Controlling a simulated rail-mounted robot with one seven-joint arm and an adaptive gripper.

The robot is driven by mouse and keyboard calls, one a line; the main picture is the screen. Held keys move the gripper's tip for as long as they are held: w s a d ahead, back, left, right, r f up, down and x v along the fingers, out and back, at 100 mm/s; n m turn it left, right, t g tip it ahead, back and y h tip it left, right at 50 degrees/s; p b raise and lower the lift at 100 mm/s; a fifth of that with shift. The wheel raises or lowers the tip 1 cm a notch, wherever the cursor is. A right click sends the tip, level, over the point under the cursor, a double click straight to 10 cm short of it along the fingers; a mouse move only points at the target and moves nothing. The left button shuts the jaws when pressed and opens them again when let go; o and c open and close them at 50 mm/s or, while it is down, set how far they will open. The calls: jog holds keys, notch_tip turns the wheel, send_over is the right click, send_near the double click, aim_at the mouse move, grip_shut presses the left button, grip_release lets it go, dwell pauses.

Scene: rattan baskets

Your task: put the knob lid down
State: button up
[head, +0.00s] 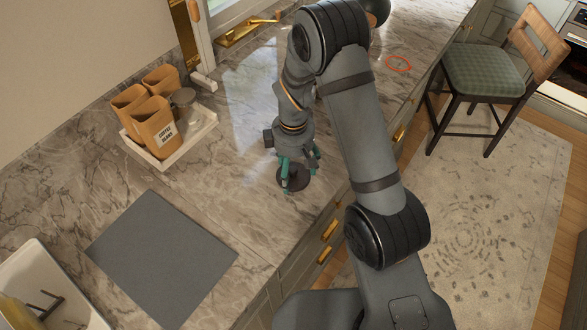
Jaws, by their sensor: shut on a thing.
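The knob lid (290,180) is a dark, round disc low over the marble counter, near the middle of the head view. My gripper (297,173), with teal fingers, points down at the lid and is shut on it, most likely at its knob, which the fingers hide. I cannot tell whether the lid's underside touches the counter or hangs just above it.
A white tray (186,148) with several orange canisters (155,127) and a glass jar (185,100) stands at the left. A grey mat (162,258) lies at the front left. Bare marble (225,190) surrounds the lid. A red ring (398,64) lies on the far counter.

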aim_at(294, 169)
jog(key=shift+f+b, duration=0.25)
jog(key=shift+b, duration=0.05)
jog(key=o, duration=1.2)
jog(key=shift+r, duration=0.15)
jog(key=shift+w+r, duration=0.1)
jog(key=shift+r, duration=0.35)
notch_tip(294, 169, up, 11)
jog(key=shift+r, duration=0.2)
jog(key=shift+f, duration=0.1)
